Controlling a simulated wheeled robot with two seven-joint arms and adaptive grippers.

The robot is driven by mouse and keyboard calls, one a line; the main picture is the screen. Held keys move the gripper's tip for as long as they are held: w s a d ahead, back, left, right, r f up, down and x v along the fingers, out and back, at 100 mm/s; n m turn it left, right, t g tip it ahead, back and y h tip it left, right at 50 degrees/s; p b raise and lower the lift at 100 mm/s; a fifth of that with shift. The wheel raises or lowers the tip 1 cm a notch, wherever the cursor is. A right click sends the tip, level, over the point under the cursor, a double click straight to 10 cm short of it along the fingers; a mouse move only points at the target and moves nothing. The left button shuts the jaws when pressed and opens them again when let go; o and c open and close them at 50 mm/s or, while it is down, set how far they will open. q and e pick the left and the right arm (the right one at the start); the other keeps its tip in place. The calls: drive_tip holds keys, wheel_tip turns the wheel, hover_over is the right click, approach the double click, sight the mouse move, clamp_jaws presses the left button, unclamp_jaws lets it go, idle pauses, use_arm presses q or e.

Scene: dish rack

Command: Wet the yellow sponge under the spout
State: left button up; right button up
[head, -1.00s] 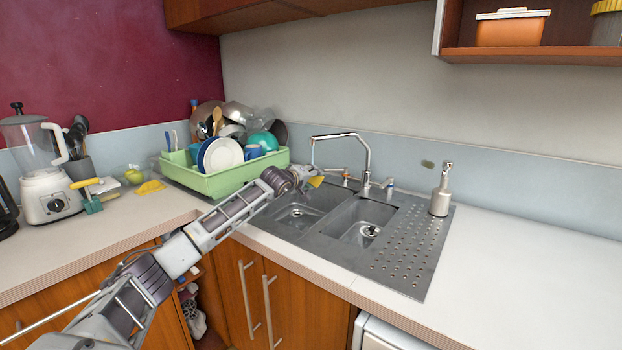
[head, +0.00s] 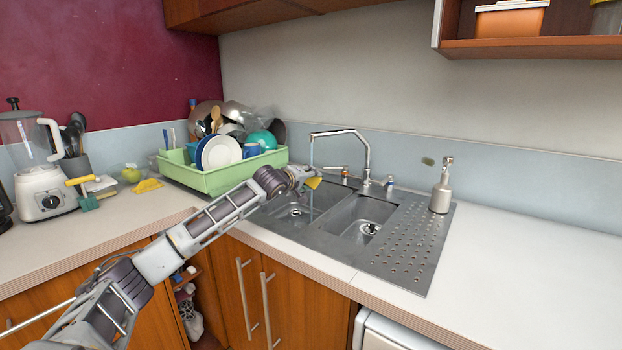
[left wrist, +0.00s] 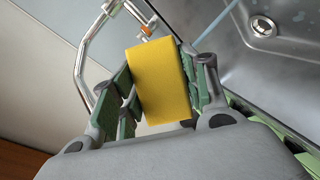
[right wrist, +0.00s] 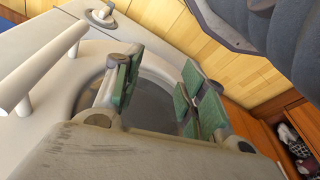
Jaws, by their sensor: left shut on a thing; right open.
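The yellow sponge (head: 314,183) is held by my left gripper (head: 306,178) over the left sink basin, below the spout's height. In the left wrist view the sponge (left wrist: 160,85) sits between the green finger pads. The spout (head: 338,132) arches over the sink, and a thin stream of water (head: 312,155) falls from its tip into the basin. In the head view the stream overlaps the gripper and sponge; I cannot tell whether it touches the sponge. My right gripper (right wrist: 155,92) is open and empty in the right wrist view, away from the sink.
A green dish rack (head: 228,176) full of dishes stands left of the sink. A soap dispenser (head: 441,188) stands at the right on the perforated drainboard (head: 405,250). A blender (head: 40,180) and a yellow cloth (head: 147,186) are on the left counter. The right counter is clear.

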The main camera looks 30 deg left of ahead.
sight(314, 183)
use_arm(q)
drive_tip(key=shift+s+d+f+b, duration=0.1)
drive_tip(key=shift+s+d+b, duration=0.15)
drive_tip(key=shift+s+b, duration=0.4)
drive_tip(key=shift+s+d+b, duration=0.25)
drive_tip(key=shift+s+b, duration=0.15)
drive_tip(key=shift+s, duration=0.35)
drive_tip(key=shift+s+d+b, duration=0.25)
drive_tip(key=shift+s+b, duration=0.2)
drive_tip(key=shift+s, duration=0.1)
drive_tip(key=shift+s+d+b, duration=0.2)
drive_tip(key=shift+s+b, duration=0.25)
drive_tip(key=shift+s, duration=0.1)
drive_tip(key=shift+s+d, duration=0.15)
drive_tip(key=shift+s, duration=0.1)
use_arm(e)
drive_tip(key=shift+t+y, duration=0.4)
drive_tip(key=shift+t, duration=0.4)
drive_tip(key=r, duration=0.2)
drive_tip(key=a+r, duration=0.1)
drive_tip(key=r, duration=0.2)
drive_tip(key=shift+w+a+r, duration=0.1)
drive_tip(key=shift+w+r, duration=0.05)
drive_tip(key=shift+r, duration=0.1)
drive_tip(key=shift+f, duration=0.1)
